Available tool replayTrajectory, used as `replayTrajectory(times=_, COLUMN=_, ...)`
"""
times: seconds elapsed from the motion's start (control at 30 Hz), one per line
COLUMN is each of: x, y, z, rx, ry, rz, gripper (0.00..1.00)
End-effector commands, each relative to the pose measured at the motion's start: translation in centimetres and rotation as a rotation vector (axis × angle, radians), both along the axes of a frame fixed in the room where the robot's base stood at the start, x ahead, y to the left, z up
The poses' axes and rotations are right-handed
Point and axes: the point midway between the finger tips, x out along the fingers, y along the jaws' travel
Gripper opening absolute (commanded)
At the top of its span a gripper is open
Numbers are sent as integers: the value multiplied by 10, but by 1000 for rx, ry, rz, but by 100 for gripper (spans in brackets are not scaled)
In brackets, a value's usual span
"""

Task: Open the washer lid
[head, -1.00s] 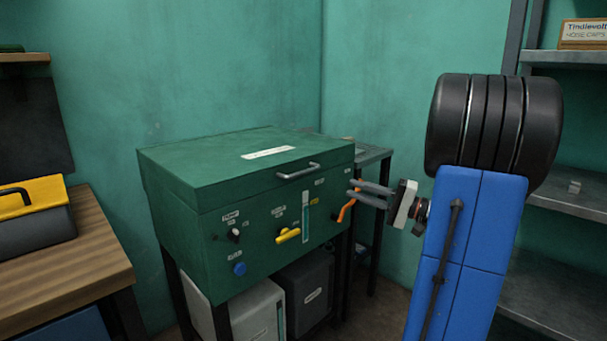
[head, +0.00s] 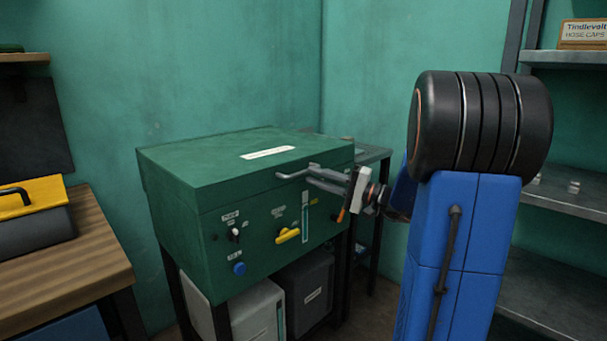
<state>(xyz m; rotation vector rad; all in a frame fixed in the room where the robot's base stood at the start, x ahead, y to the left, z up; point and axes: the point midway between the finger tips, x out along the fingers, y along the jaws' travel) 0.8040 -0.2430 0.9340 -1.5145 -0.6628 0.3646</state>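The green washer (head: 262,222) stands in the middle of the head view. Its lid (head: 215,165) is down, with a white label on top. A grey bar handle (head: 290,175) sits on the lid's front edge. My gripper (head: 311,175) is at the right end of this handle, its two fingers pointing left with a gap between them. The fingers overlap the handle's end in the picture; I cannot tell whether they touch it. My gripper partly hides the orange lever (head: 341,215) on the washer's front.
The washer's front carries a yellow lever (head: 288,235), a blue knob (head: 239,269) and a small switch. A wooden bench (head: 70,245) with a yellow-and-black toolbox (head: 35,210) stands left. Metal shelves (head: 570,200) stand right. Containers sit under the washer.

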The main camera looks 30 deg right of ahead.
Motion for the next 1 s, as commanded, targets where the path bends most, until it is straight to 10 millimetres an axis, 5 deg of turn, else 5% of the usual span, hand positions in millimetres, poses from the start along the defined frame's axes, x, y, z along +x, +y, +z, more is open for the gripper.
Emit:
replayTrajectory(times=0.33, x=31, y=24, z=7, rx=0, ry=0, rz=1, gripper=18)
replayTrajectory(times=0.77, x=36, y=28, z=8, rx=0, ry=0, rz=-1, gripper=18)
replayTrajectory(times=0.87, x=36, y=28, z=8, rx=0, ry=0, rz=-1, gripper=0)
replayTrajectory(times=1.0, x=36, y=28, z=8, rx=0, ry=0, rz=-1, gripper=0)
